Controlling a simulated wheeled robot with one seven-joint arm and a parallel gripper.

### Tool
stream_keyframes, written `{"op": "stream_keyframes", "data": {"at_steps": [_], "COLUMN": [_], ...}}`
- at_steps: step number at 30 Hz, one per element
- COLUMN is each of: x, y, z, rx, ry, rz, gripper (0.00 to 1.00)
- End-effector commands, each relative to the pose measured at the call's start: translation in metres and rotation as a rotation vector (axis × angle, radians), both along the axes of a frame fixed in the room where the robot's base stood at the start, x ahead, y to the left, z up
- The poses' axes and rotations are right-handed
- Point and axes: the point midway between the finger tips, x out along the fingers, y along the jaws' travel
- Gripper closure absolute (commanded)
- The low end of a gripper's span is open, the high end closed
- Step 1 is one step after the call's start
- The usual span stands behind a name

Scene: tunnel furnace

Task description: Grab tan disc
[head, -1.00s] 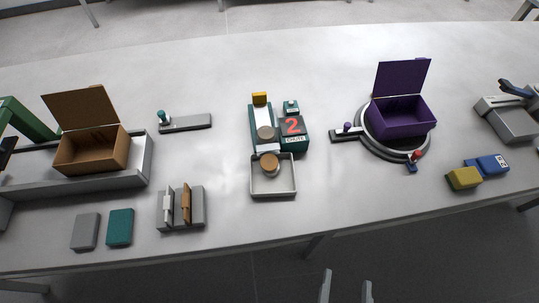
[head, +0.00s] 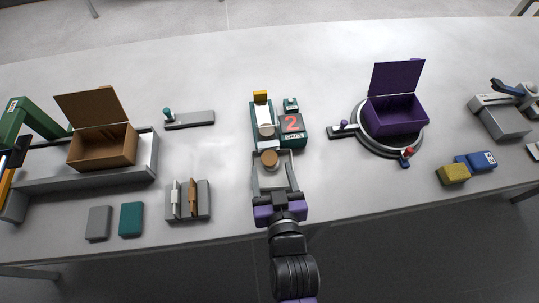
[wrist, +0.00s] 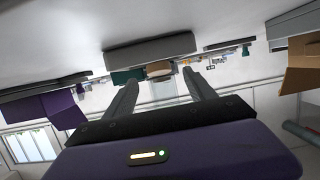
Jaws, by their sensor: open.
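A tan-brown disc (head: 269,158) lies at the far end of the small grey tray (head: 256,178), below the foot of the chute. In the wrist view, which is upside down, the tan disc (wrist: 160,68) shows between my fingertips, beyond the tray's near wall (wrist: 150,50). A second round piece (head: 266,131), paler on top, sits on the chute (head: 262,113). My gripper (head: 274,182) is open and empty over the near part of the tray, its fingers pointing at the disc and short of it.
A grey holder with upright plates (head: 188,200) is left of the tray. A brown box (head: 103,148) and a purple box (head: 395,115) stand farther out. Bare table lies on both sides of the tray.

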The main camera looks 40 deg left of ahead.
Motion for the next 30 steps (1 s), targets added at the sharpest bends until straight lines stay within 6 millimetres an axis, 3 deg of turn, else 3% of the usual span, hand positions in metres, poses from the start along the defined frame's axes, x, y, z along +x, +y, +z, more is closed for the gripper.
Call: {"op": "stream_keyframes", "data": {"at_steps": [9,18,28,30], "x": [0.025,0.028,0.028,0.028], "y": [0.029,0.031,0.031,0.031], "z": [-0.009,-0.011,-0.011,-0.01], "rx": [0.0,0.001,0.0,0.001], "ry": [0.0,-0.001,0.0,-0.001], "rz": [0.0,-0.001,-0.001,-0.001], "gripper": [0.36,0.36,0.99,1.0]}}
